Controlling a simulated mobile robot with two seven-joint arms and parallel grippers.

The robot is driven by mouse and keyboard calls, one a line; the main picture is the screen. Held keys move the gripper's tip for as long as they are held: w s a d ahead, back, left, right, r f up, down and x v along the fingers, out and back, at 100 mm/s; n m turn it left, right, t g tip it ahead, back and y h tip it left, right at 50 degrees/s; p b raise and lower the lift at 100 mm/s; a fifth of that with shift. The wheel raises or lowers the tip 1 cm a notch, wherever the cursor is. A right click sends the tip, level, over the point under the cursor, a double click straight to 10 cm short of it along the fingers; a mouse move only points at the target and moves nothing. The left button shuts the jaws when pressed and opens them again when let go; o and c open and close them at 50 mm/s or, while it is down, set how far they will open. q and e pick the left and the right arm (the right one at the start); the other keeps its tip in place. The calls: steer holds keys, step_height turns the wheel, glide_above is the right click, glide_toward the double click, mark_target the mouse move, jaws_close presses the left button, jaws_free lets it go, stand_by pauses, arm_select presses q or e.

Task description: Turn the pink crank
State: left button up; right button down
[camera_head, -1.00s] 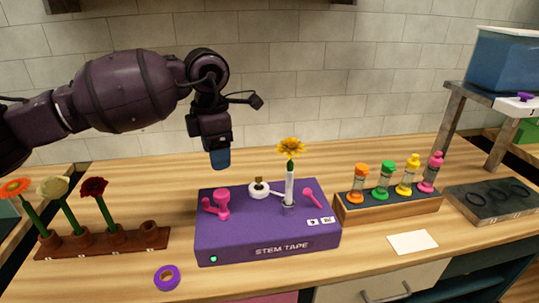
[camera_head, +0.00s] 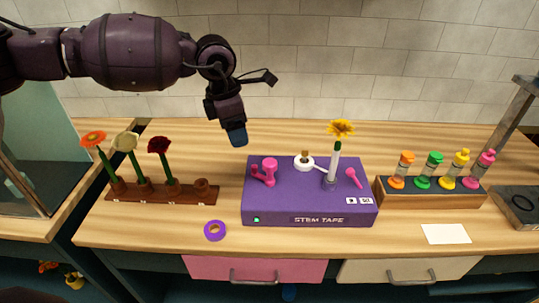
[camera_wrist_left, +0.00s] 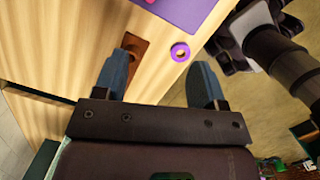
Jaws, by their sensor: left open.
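The purple STEM TAPE box (camera_head: 285,206) stands on the wooden counter. A pink crank (camera_head: 267,172) sits on the left of its top, and a smaller pink lever (camera_head: 353,178) is on the right. My left gripper (camera_head: 237,137) is above and to the left of the crank in the head view, apart from it. The left wrist view shows the two blue fingers (camera_wrist_left: 158,82) spread wide with nothing between them. The box (camera_wrist_left: 185,10) shows only in part at the top of that view. My right gripper is not seen.
A yellow flower (camera_head: 341,129) stands upright in a holder on the box, beside a white spool (camera_head: 304,163). A purple tape roll (camera_head: 215,230) lies in front. A brown flower rack (camera_head: 145,199) is left; a wooden rack (camera_head: 430,197) with colored bottles is right. A white card (camera_head: 446,234) lies near the front edge.

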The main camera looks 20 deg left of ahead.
mark_target(269, 162)
arm_select(q)
steer(key=w+d+f, duration=0.1)
steer(key=d+f, duration=0.1)
steer(key=f, duration=0.1)
steer(key=d+f+h, duration=0.1)
steer(key=d+f, duration=0.1)
steer(key=f, duration=0.1)
steer(key=w+d+f+t+h, duration=0.1)
steer(key=d+f, duration=0.1)
steer(key=f, duration=0.2)
steer(key=shift+w+d+f+m+p, duration=0.1)
steer(key=shift+w+d+m+p, duration=0.2)
steer(key=shift+w+p, duration=0.05)
steer(key=shift+h, duration=0.3)
steer(key=c, duration=0.9)
